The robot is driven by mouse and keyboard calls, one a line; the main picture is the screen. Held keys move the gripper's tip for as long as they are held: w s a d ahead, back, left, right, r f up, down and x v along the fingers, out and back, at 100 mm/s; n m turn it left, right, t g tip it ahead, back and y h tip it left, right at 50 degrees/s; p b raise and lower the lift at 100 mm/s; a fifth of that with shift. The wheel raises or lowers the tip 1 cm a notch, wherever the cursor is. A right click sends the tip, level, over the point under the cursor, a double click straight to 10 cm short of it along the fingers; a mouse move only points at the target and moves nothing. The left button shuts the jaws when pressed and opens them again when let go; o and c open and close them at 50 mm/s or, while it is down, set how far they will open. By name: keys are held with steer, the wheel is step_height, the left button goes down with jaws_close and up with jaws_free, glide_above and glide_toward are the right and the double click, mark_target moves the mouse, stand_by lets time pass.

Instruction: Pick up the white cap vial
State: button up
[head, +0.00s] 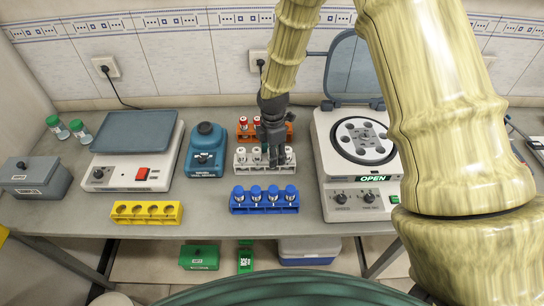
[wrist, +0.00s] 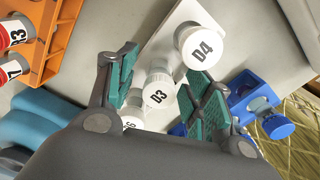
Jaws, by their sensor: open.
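Several vials with white caps stand in a white rack (head: 246,167), which also shows in the wrist view (wrist: 160,38). In the wrist view, the vial marked D3 (wrist: 158,93) lies between the fingers of my gripper (wrist: 163,70), with gaps to both green pads. The vial marked D4 (wrist: 200,46) stands beyond the fingertips, and another white cap (wrist: 132,122) is partly hidden by my gripper. In the head view my gripper (head: 272,155) points down over the rack and hides part of its row. It is open and holds nothing.
An orange rack (head: 285,131) with red-capped vials stands just behind, and a blue rack (head: 264,209) with blue-capped vials just in front. A centrifuge (head: 326,150) with its lid raised is on the right. A blue mixer (head: 205,160) is on the left. An empty yellow rack (head: 147,213) is front left.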

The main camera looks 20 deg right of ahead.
steer(key=c, duration=1)
steer(key=shift+r, duration=0.1)
